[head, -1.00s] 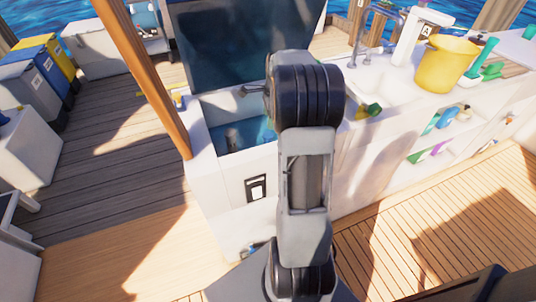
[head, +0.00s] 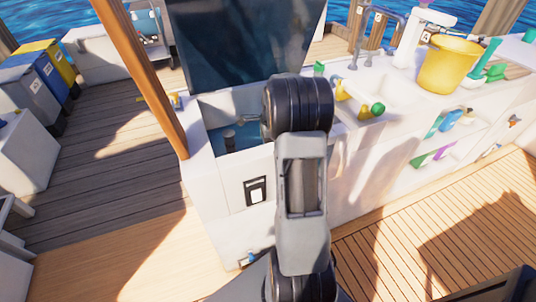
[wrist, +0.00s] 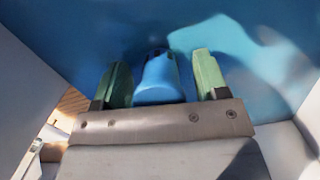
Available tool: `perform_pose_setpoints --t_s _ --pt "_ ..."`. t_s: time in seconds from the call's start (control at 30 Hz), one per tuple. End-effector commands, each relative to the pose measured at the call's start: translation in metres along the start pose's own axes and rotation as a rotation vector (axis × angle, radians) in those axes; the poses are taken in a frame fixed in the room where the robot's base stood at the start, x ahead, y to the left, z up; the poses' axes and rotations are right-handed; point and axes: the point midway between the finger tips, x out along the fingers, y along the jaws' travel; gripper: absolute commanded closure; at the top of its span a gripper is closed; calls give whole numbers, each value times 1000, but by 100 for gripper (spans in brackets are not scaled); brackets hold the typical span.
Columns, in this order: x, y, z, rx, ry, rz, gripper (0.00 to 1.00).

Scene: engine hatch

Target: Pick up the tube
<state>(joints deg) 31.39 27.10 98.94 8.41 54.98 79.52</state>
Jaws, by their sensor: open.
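In the wrist view my gripper (wrist: 162,70) has its two green fingers spread apart. A smooth blue rounded thing with dark spots at its far end (wrist: 158,82) shows between the fingers, with a gap on each side. It may be the tube, but I cannot tell for sure. No grip on it shows. A dark upright cylinder (head: 229,137) stands inside the blue hatch well.
The raised dark hatch lid (head: 245,45) stands behind the well. A wooden post (head: 158,85) rises at its left. Pale walls flank the gripper in the wrist view.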

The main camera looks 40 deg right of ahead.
Motion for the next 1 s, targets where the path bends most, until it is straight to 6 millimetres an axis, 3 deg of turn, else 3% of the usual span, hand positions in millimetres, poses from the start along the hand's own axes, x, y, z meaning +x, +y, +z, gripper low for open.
perform_pose_setpoints --t_s 0.07,0.27,0.83,1.0 --pt "8 0 0 0 0 0 33" --pt "8 0 0 0 0 -1 33" --pt "8 0 0 0 0 -1 86" --pt "7 0 0 0 0 -2 88"
